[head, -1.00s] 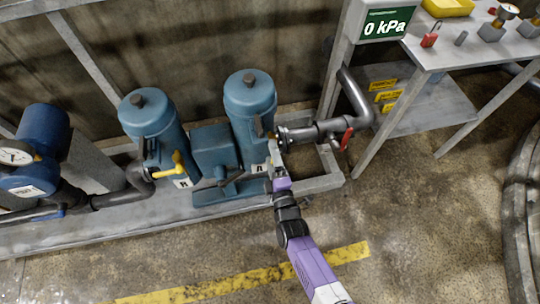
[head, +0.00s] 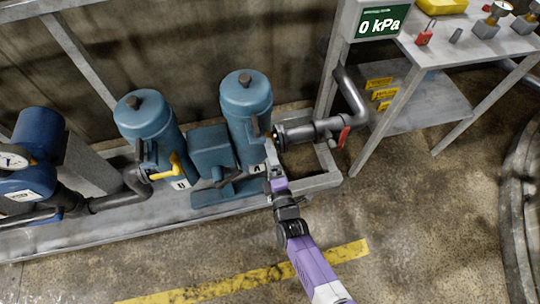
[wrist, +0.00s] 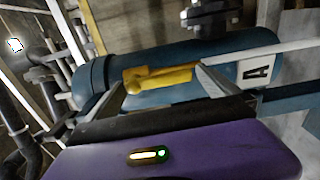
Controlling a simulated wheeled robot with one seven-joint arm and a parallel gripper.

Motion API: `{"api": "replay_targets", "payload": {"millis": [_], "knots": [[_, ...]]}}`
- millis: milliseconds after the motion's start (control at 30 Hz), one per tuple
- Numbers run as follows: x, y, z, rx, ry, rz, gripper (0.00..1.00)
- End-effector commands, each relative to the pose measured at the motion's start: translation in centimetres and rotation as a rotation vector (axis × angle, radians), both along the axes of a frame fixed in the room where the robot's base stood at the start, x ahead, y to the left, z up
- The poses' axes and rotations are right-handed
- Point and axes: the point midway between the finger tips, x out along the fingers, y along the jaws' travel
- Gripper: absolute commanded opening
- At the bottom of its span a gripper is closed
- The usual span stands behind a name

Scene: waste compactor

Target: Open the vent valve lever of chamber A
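Chamber A is the right blue cylinder (head: 247,100), with a white "A" label (head: 257,169) low on its side. In the wrist view the chamber (wrist: 225,55) lies across the picture, with its "A" label (wrist: 257,71) at right. Its yellow vent valve lever (wrist: 158,78) runs across the chamber, between my fingertips. My gripper (wrist: 160,90) is open, one finger beyond each end of the lever; I cannot tell whether the right finger touches it. In the head view my gripper (head: 270,156) is at the chamber's lower right side, and the lever is mostly hidden.
The left blue cylinder (head: 146,120) has its own yellow lever (head: 167,167). A dark pipe (head: 318,131) with a red handle (head: 343,137) is just right of my gripper. A display (head: 381,24) reads 0 kPa. The floor in front (head: 410,220) is clear.

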Motion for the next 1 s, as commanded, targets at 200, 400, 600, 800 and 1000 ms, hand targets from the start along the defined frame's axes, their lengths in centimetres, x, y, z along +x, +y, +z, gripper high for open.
{"api": "replay_targets", "payload": {"millis": [200,400,600,800,1000], "knots": [[-0.6,-0.2,0.0,0.002,0.001,-0.001,1.0],[-3.3,-1.0,0.0,0.002,0.003,-0.001,1.0],[-6.2,-1.8,0.0,0.001,0.0,0.0,1.0],[-7.4,-2.2,0.0,0.001,0.0,0.0,1.0],[-7.5,-2.2,0.0,0.001,0.0,0.0,1.0]]}}
